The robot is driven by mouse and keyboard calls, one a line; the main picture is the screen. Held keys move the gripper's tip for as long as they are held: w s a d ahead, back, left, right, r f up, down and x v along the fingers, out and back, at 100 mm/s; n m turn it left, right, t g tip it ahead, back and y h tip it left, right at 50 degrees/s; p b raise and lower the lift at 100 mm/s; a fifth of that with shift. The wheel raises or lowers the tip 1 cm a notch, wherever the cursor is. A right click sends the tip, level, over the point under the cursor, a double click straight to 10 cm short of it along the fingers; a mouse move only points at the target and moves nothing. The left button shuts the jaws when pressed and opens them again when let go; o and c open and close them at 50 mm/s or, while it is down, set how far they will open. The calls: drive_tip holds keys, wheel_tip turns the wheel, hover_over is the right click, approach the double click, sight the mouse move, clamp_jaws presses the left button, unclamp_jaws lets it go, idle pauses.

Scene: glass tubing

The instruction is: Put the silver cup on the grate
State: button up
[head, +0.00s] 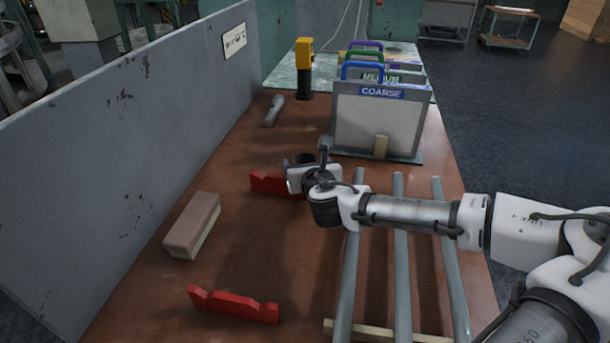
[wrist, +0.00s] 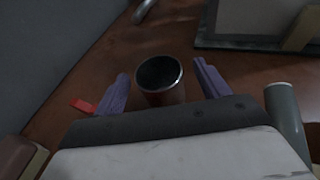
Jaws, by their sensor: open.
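The silver cup (wrist: 160,92) stands upright with its dark mouth facing up in the wrist view. It sits between the two purple fingers of my gripper (wrist: 161,72), with a visible gap on each side. My gripper is open around it. In the head view only the cup's dark rim (head: 304,157) shows behind my gripper (head: 302,165); my wrist hides the rest. The grate of grey bars (head: 400,260) lies on the table to the right and nearer, partly under my arm. One bar end (wrist: 283,105) shows at the right in the wrist view.
Red notched holders (head: 235,305) stand on the table (head: 250,250), one close to my gripper. A brick-like block (head: 192,225) lies at left by the grey wall panel (head: 130,130). Framed screens (head: 375,125) stand behind the cup. A grey tube (head: 274,110) lies farther back.

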drive_tip(key=c, duration=1.2)
